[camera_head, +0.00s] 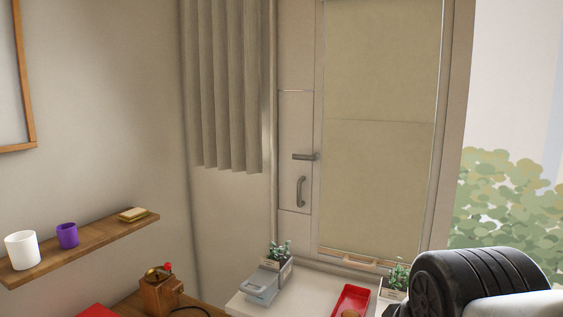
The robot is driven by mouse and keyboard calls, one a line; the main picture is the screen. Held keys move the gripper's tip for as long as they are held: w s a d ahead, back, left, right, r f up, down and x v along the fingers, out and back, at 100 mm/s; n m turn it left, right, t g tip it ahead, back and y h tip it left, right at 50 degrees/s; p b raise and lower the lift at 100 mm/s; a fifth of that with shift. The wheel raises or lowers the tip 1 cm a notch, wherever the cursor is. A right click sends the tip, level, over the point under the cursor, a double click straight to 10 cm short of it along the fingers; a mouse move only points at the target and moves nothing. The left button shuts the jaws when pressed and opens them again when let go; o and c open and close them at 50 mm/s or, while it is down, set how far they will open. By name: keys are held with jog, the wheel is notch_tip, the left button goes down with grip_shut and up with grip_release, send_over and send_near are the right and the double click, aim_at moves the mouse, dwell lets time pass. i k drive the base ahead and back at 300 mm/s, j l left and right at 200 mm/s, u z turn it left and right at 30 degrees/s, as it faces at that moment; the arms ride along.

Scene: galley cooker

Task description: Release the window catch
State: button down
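The window (382,70) stands ahead, right of centre, with a beige blind or panel covering its pane. A grey lever handle (304,156), which looks like the window catch, lies horizontal at the left side of its frame. A curved grey pull handle (301,191) sits upright just below it, on a narrow panel. A black ribbed part and a white link of my arm show at the lower right, well apart from the handles. My gripper's fingers are not in view.
The sill (310,285) holds a grey device (261,287), potted plants (279,250) and a red tray (351,301). A curtain (226,85) hangs left of the window. A wooden shelf (95,240) bears a white cup (22,250) and a purple cup (67,235).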

aim_at(313, 157)
jog(key=i+j+z, duration=0.1)
jog(key=i, duration=1.15)
